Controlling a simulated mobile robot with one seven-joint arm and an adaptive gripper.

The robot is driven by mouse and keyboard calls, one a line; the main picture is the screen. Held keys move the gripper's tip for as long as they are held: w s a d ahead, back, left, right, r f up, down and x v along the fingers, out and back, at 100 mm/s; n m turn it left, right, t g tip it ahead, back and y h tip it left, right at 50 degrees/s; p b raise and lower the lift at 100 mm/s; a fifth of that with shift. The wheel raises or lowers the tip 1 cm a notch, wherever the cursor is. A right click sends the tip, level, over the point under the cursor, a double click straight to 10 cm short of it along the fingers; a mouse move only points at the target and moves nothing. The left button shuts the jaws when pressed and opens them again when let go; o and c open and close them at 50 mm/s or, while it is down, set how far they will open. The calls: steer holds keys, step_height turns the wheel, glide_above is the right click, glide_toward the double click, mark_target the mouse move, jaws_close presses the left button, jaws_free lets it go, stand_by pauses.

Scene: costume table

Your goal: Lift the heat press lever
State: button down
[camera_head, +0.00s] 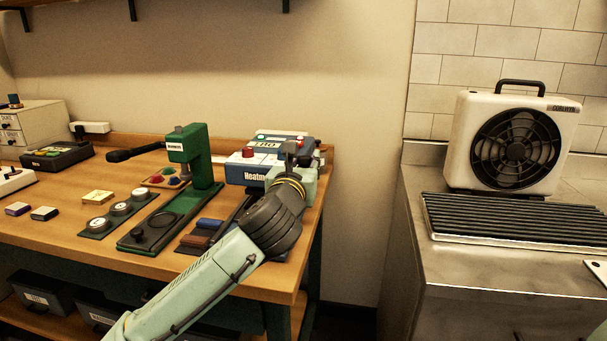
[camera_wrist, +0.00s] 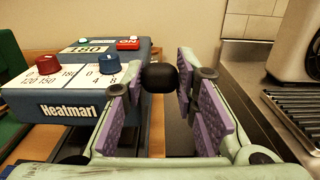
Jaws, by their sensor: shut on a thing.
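The heat press (camera_head: 250,176) is a blue and white machine at the right end of the wooden table. In the wrist view the heat press (camera_wrist: 75,85) shows a red knob, a blue knob, a green display and a red switch. The black knob of its lever (camera_wrist: 160,78) sits between my finger pads, right of the machine's body. My gripper (camera_wrist: 161,88) is shut on this lever knob, with purple pads on both sides. In the head view my gripper (camera_head: 300,160) is at the press's right side, and my arm hides the press's lower front.
A green press with a black handle (camera_head: 185,150) stands left of the heat press. Several badges and small blocks lie on the table (camera_head: 165,262). A metal counter (camera_head: 490,270) with a fan heater (camera_head: 510,140) and a dark grille (camera_head: 510,218) is at the right, beyond a gap.

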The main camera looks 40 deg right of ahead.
steer(key=shift+w+d+r+p, duration=0.2)
steer(key=shift+r+p, duration=0.05)
steer(key=shift+r, duration=0.45)
steer(key=shift+w+d+r+p, duration=0.25)
steer(key=shift+r+p, duration=0.05)
steer(key=shift+r, duration=0.45)
steer(key=shift+w+d+r+p, duration=0.2)
steer(key=shift+r+p, duration=0.05)
steer(key=shift+r, duration=0.45)
steer(key=c, duration=1.8)
jaws_free()
steer(key=o, duration=0.5)
steer(key=shift+f, duration=0.25)
steer(key=shift+s, duration=0.1)
steer(key=v, duration=1.2)
steer(key=shift+d, duration=0.1)
